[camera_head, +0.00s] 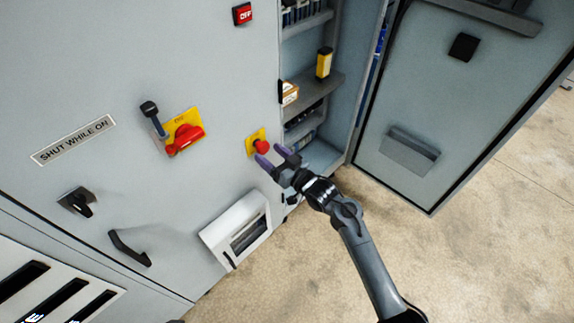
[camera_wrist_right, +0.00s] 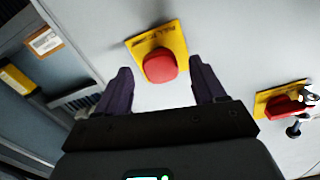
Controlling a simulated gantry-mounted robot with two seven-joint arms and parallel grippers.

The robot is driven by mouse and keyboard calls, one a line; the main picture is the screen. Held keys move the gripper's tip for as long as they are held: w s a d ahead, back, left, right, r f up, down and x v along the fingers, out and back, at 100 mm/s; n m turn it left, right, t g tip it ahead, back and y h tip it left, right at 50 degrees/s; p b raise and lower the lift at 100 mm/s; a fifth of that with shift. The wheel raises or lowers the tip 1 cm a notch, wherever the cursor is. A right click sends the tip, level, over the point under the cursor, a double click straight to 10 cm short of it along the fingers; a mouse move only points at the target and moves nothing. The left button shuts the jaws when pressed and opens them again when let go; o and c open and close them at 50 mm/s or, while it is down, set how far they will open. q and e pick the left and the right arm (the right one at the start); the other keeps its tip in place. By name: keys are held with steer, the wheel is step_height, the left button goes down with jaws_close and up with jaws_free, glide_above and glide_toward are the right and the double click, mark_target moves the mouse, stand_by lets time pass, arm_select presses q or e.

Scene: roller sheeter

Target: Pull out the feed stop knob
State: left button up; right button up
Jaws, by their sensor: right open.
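The feed stop knob (camera_head: 262,146) is a red mushroom knob on a yellow plate (camera_head: 252,137) on the grey cabinet front. In the right wrist view the red knob (camera_wrist_right: 160,66) sits beyond and between the two fingertips, on its yellow plate (camera_wrist_right: 176,38). My right gripper (camera_head: 276,155) is open, with its purple fingers pointing at the knob from the lower right. Whether a finger touches the knob cannot be told. My left gripper is not in view.
A red rotary switch (camera_head: 184,138) on a yellow plate is left of the knob. A red OFF button (camera_head: 242,14) is above. An open compartment with shelves (camera_head: 318,88) and an open door (camera_head: 455,105) lie right. A white framed box (camera_head: 238,228) sits below.

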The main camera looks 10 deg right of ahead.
steer(key=p+v, duration=0.1)
steer(key=v, duration=0.7)
steer(key=shift+s+d, duration=0.1)
steer(key=s+d+f+m+g+h, duration=0.2)
steer(key=s+f+h, duration=0.2)
steer(key=s+f, duration=1.1)
steer(key=s+d+r+g+h+p, duration=0.1)
steer(key=s+d+r+g+h, duration=0.2)
steer(key=s, duration=0.4)
steer(key=s+d+r+m+g+h, duration=0.1)
steer(key=s+d+r+g, duration=0.15)
steer(key=s+d, duration=0.3)
steer(key=s+d+r+g+h+p, duration=0.1)
steer(key=s+d+r+g+h, duration=0.2)
steer(key=s, duration=0.5)
step_height(320, 180, up, 35)
steer(key=p, duration=3.5)
steer(key=shift+w+f, duration=0.2)
steer(key=shift+w, duration=0.15)
